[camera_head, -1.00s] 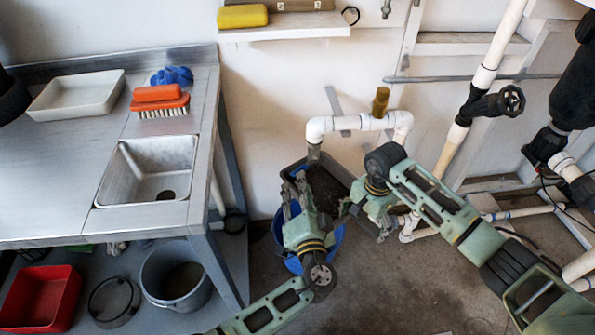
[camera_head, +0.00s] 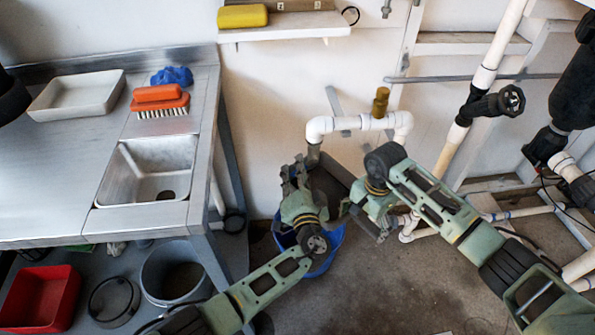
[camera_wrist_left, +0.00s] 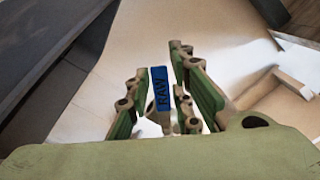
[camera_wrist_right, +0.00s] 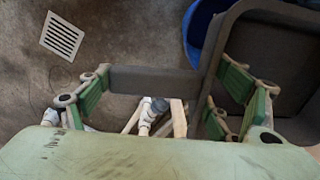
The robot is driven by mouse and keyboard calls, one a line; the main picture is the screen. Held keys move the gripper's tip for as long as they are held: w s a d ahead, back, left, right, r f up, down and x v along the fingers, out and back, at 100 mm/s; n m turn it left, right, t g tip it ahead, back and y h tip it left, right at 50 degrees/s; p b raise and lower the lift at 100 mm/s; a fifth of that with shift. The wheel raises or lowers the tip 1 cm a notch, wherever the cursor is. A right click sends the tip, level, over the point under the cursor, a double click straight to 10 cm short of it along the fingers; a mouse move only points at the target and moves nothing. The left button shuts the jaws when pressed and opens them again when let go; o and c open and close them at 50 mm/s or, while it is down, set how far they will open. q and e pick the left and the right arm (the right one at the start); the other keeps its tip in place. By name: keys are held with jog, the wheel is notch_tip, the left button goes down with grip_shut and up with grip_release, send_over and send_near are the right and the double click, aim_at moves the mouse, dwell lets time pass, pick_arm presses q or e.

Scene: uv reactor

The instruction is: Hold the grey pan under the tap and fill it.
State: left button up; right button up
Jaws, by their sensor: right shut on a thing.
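The grey pan (camera_head: 327,185) is below the white pipe's downturned left end (camera_head: 313,152) in the head view, partly hidden by my left gripper. In the right wrist view the pan (camera_wrist_right: 275,55) is at the right, its inside dark; I cannot tell whether it holds water. My right gripper (camera_head: 352,207) is shut on a dark flat part of the pan, which crosses between its fingers (camera_wrist_right: 158,82). My left gripper (camera_head: 291,172) is beside the pan near the pipe end, its fingers apart. A blue RAW label (camera_wrist_left: 160,88) shows between them; contact is unclear. No water stream is visible.
A blue bucket (camera_head: 322,258) stands on the floor below the pan. A brass fitting (camera_head: 381,102) tops the white pipe. A steel sink bench (camera_head: 60,190) is at the left, and white pipes with a black valve (camera_head: 495,103) are at the right. A floor drain (camera_wrist_right: 62,36) shows.

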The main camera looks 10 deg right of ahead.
aim_at(292, 173)
pick_arm(q)
grip_shut()
pick_arm(e)
jog(key=shift+w+r, duration=0.1)
jog(key=shift+r, duration=0.05)
pick_arm(q)
jog(key=shift+s+m, duration=0.1)
jog(key=shift+m, duration=0.2)
jog(key=r+m, duration=0.1)
jog(key=a+m, duration=0.1)
jog(key=m, duration=0.1)
jog(key=shift+r, duration=0.4)
jog(key=shift+a+r+m, duration=0.15)
jog(key=shift+r+m, duration=0.45)
jog(key=shift+m, duration=0.7)
jog(key=shift+a+r+m, duration=0.15)
jog(key=shift+r+m, duration=0.45)
jog(key=shift+m, duration=0.7)
jog(key=shift+o, duration=2.1)
grip_release()
jog(key=shift+r, duration=0.1)
